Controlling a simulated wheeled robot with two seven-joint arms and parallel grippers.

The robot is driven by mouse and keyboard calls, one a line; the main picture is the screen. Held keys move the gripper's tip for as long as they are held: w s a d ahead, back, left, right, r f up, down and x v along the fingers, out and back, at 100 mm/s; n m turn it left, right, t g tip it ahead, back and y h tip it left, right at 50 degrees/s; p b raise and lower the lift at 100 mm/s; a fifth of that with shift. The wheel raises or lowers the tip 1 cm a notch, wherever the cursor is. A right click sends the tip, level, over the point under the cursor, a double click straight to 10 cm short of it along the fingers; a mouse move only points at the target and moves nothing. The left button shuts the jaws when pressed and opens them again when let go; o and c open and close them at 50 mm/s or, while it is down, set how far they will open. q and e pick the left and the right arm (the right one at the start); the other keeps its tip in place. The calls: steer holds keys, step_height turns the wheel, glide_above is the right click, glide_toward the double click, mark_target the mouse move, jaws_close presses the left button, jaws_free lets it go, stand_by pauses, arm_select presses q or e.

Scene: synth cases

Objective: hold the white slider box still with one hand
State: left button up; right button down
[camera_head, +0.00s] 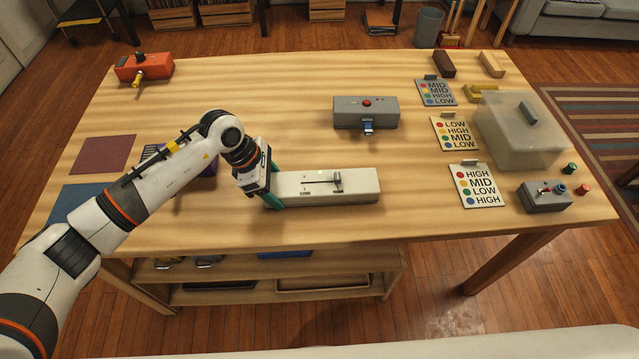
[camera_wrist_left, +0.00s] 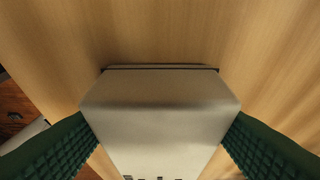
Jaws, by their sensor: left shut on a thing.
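The white slider box (camera_head: 352,188) lies flat on the wooden table near its front middle, with a dark slot and a slider knob on top. My left gripper (camera_head: 270,189) is shut on the left end of the box, one green finger on the near side and one on the far side. In the left wrist view, the box (camera_wrist_left: 160,112) sits between the two green ribbed fingers (camera_wrist_left: 160,140). The box rests on the table. My right gripper is not in view.
A grey box with a red button (camera_head: 366,112) stands behind the slider box. Cards with coloured dots (camera_head: 477,186), a translucent lidded bin (camera_head: 520,135) and a grey joystick box (camera_head: 545,196) are at right. An orange box (camera_head: 143,66) is at the back left. Table around the slider box's right end is clear.

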arm_select(q)
steer(key=o, duration=1.2)
steer(key=shift+c, duration=0.2)
steer(key=v, duration=1.2)
